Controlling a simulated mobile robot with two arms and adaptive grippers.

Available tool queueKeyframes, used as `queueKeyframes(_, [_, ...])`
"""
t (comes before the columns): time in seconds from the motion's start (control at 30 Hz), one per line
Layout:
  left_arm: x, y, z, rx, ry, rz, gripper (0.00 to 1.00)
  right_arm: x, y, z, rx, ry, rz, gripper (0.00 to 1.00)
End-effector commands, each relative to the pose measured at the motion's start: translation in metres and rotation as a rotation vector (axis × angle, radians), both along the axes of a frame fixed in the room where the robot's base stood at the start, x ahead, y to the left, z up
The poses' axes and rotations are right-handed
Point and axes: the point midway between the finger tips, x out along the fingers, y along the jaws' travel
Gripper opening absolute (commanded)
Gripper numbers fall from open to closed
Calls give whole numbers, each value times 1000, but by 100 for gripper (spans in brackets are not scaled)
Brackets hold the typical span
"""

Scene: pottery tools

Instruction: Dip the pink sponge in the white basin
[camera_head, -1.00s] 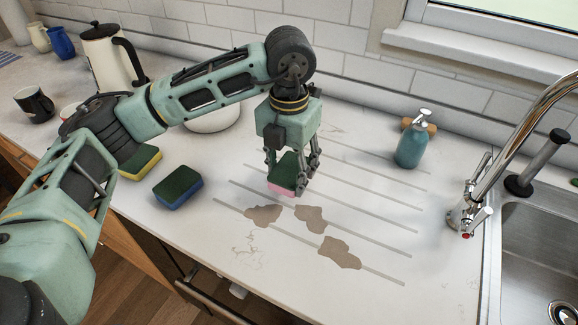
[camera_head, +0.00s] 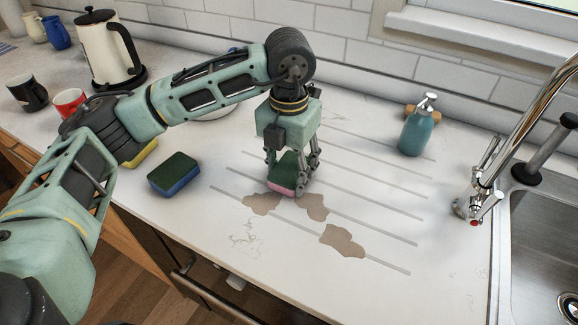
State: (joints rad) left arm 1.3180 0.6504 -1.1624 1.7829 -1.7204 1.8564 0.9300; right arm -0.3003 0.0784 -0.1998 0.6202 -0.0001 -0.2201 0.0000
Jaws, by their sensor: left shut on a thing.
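The pink sponge (camera_head: 281,187), with a dark green top, is between the fingers of my left gripper (camera_head: 290,180). The gripper points down and is shut on it, low over the ribbed part of the counter; I cannot tell whether the sponge touches the surface. The white basin (camera_head: 214,113) stands behind my left forearm, which hides most of it; only a lower part shows. My right gripper is not in view.
A blue sponge (camera_head: 175,181) and a yellow sponge (camera_head: 145,153) lie to the left. Brown stains (camera_head: 342,241) mark the counter (camera_head: 250,275). A teal soap bottle (camera_head: 416,130), tap (camera_head: 477,192) and sink (camera_head: 540,235) are at right. Kettle (camera_head: 104,50) and mugs (camera_head: 69,102) stand back left.

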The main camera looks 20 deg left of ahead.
Motion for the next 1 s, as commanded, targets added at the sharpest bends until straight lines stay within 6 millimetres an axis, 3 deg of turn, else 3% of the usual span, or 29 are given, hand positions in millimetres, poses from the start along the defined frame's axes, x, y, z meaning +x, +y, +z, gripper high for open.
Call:
queueKeyframes(0.03, [0,0,0,0,0,0,41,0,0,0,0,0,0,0])
queueKeyframes(0.07, [0,0,0,0,0,0,51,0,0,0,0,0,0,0])
queueKeyframes(0.17, [0,0,0,0,0,0,58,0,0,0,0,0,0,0])
queueKeyframes(0.83, [0,0,4,0,0,0,58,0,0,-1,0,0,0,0])
queueKeyframes(1.0, [0,0,4,0,0,0,44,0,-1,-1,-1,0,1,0])
